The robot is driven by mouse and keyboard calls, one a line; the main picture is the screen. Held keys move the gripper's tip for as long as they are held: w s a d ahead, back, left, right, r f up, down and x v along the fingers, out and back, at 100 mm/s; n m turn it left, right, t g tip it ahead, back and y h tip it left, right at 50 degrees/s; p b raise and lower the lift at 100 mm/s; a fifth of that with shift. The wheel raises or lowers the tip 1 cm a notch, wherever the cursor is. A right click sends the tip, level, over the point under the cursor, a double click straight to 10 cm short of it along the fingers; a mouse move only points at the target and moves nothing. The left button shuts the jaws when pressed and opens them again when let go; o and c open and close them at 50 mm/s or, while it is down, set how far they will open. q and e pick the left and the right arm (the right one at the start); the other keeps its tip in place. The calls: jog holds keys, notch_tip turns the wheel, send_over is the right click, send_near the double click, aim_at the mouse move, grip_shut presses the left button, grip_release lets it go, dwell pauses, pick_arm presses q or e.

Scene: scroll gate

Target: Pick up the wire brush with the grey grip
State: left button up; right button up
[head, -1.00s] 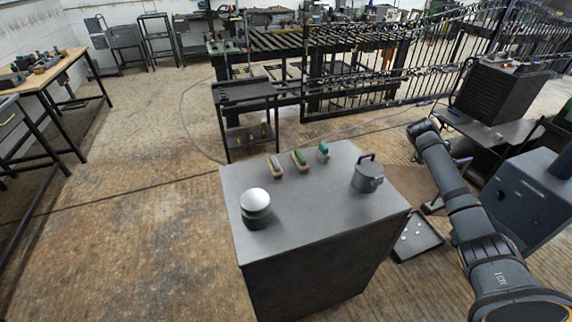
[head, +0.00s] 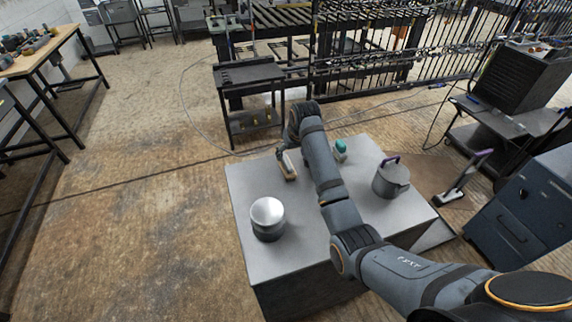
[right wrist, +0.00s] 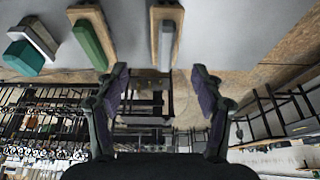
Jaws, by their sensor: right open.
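The wire brush with the grey grip (head: 289,168) lies on the far left part of the grey cabinet top. It also shows in the right wrist view (right wrist: 165,42), a grey block on a wooden back. My right gripper (head: 283,155) is over the far edge of the top, close to this brush. In the right wrist view my right gripper (right wrist: 160,78) is open and empty, and the brush lies ahead between its fingertips, not gripped. A brush with a green grip (right wrist: 90,40) lies beside it; my arm hides it in the head view. My left gripper is out of view.
A teal-topped item (head: 340,150) and a lidded grey pot (head: 391,178) with a purple handle stand right of my arm. A round silver-topped canister (head: 267,218) stands at the near left. A black cart (head: 250,75) is behind the cabinet (head: 235,195).

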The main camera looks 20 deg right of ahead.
aim_at(287, 162)
jog(key=x, duration=0.4)
jog(key=p+x, duration=0.1)
jog(key=shift+a+f, duration=0.25)
jog(key=shift+f, duration=0.1)
jog(key=x, duration=0.3)
jog(key=shift+w+a+f, duration=0.15)
jog(key=shift+f, duration=0.3)
jog(key=c, duration=0.3)
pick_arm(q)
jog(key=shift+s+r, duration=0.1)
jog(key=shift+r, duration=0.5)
pick_arm(e)
jog(key=c, duration=1)
jog(key=shift+c, duration=0.2)
